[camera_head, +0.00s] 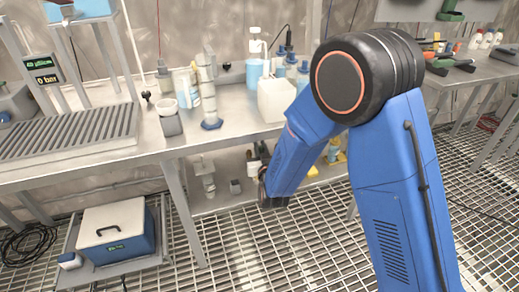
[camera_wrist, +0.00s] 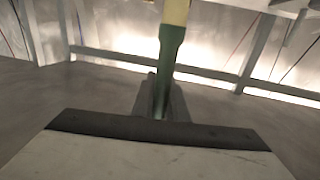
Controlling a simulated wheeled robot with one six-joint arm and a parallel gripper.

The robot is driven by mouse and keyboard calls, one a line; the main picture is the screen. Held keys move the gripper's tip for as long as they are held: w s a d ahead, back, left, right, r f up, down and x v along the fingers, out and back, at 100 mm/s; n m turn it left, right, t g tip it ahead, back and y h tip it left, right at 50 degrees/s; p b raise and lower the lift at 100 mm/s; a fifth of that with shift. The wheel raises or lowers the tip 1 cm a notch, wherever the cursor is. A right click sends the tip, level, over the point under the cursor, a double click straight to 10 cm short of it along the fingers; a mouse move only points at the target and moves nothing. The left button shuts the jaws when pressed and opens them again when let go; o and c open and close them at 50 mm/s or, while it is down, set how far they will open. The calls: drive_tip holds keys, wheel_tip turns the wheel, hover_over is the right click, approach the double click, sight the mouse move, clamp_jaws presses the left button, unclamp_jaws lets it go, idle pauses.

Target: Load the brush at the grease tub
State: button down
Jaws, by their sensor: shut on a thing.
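In the wrist view, my gripper (camera_wrist: 161,98) has its dark fingers closed on the brush (camera_wrist: 171,45). The brush shows as a green shaft with a pale yellow part at the top edge of the picture. Its far end is cut off, so I cannot tell whether grease is on it. In the head view, my blue arm reaches down in front of the bench, and the gripper and brush do not show. I cannot pick out a grease tub for sure in either view.
A lower shelf (camera_head: 225,200) holds small items. Bare grating lies in front of the bench.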

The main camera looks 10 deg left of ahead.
drive_tip(key=shift+r, duration=2.05)
